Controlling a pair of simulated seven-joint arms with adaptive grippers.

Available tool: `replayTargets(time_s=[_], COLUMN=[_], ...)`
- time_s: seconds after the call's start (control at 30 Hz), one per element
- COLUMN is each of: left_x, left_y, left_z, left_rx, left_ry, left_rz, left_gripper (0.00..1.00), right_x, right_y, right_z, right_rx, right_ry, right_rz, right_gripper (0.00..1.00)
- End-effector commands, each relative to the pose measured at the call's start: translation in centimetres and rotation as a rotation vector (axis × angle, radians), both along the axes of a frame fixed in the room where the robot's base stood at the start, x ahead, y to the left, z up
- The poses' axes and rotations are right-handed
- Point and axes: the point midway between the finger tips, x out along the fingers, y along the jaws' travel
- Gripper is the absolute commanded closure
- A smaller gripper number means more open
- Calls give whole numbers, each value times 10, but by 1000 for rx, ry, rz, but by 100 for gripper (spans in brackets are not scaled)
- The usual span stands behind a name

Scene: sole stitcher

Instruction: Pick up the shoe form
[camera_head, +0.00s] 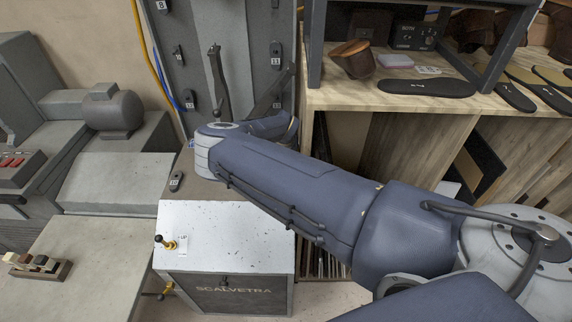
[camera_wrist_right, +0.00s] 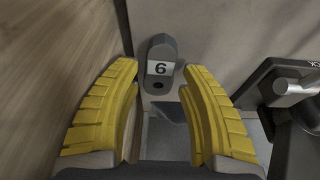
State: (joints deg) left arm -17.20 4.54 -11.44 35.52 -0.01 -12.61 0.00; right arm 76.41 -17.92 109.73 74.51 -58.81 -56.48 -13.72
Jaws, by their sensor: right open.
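A brown shoe-shaped piece with a lighter wooden top (camera_head: 352,58) stands on the wooden bench in the head view; it looks like a shoe form. My right gripper (camera_wrist_right: 161,80) shows in the right wrist view with its two yellow padded fingers wide apart. A grey rounded piece marked 6 (camera_wrist_right: 159,68) appears between and beyond the fingertips, against a pale grey surface. I see nothing held between the fingers. My right arm crosses the middle of the head view, and its gripper is hidden there. My left gripper is not in view.
The wooden bench (camera_head: 420,102) bears dark flat soles (camera_head: 426,88) below a dark frame. A grey panel (camera_head: 232,40) carries numbered dark pieces. A metal box marked SCALVETRA (camera_head: 225,225) stands in front. A wooden face (camera_wrist_right: 50,60) lies close left in the wrist view.

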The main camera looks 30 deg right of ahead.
Motion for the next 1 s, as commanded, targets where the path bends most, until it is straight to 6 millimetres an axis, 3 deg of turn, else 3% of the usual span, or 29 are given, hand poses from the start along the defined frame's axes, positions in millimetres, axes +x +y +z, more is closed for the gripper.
replayTargets(time_s=[0.2, 0.5, 0.9, 1.0], left_x=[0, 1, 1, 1], left_y=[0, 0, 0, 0], left_z=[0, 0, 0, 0], left_rx=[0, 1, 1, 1], left_ry=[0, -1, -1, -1], left_rz=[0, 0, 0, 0], left_gripper=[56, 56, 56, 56], right_x=[4, 4, 4, 4], right_y=[-3, -3, -3, -3], right_z=[-16, -17, -17, -17], right_rx=[0, 0, 0, 0], right_ry=[0, 0, 0, 0], right_rz=[1, 1, 1, 1], right_gripper=[57, 55, 100, 100])
